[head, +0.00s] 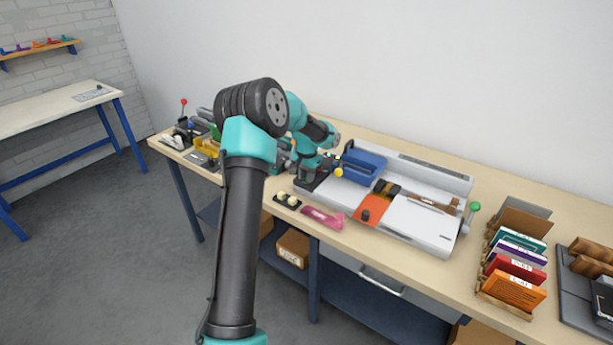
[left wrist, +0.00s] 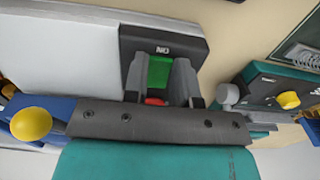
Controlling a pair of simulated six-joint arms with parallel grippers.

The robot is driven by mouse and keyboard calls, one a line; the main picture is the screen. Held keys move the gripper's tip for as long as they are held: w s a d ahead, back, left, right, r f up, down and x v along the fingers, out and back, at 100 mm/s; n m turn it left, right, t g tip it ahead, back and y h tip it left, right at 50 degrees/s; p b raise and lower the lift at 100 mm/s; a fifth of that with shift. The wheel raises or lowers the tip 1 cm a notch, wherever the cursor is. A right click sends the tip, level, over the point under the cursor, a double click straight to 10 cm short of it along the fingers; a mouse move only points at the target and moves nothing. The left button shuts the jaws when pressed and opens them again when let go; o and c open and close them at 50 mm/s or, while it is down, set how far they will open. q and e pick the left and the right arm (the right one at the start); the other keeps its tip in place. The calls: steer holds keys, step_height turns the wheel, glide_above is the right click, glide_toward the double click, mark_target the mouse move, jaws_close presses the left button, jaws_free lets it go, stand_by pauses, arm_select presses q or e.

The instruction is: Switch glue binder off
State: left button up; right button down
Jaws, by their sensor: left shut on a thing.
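The glue binder (head: 412,222) is a long white machine on the bench with a blue carriage (head: 362,166). Its switch panel (left wrist: 133,44) is black, with lettering that appears upside down in the left wrist view. A green part of the switch (left wrist: 159,70) shows there, with a red part (left wrist: 155,101) nearer me. My left gripper (head: 309,180) is down at the binder's dark left end. In the left wrist view its grey fingers (left wrist: 163,88) stand on either side of the switch, shut on it. The exact contact is partly hidden by my gripper body. My right gripper is not in view.
A yellow knob (head: 339,172) sits close beside my left gripper. A teal tool with a yellow knob (left wrist: 288,100) stands close by. A pink object (head: 323,217) lies in front of the binder. A rack of coloured books (head: 516,262) stands at the right.

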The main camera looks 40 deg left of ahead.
arm_select(q)
steer(key=shift+w, duration=0.1)
steer(key=shift+w+a+r+g+h, duration=0.1)
steer(key=shift+g+h, duration=0.05)
steer(key=shift+g, duration=0.55)
steer(key=shift+w+g+h, duration=0.1)
steer(key=shift+g+h, duration=0.05)
steer(key=shift+g, duration=0.55)
steer(key=o, duration=0.9)
steer(key=v, duration=1.7)
steer(key=shift+r, duration=0.25)
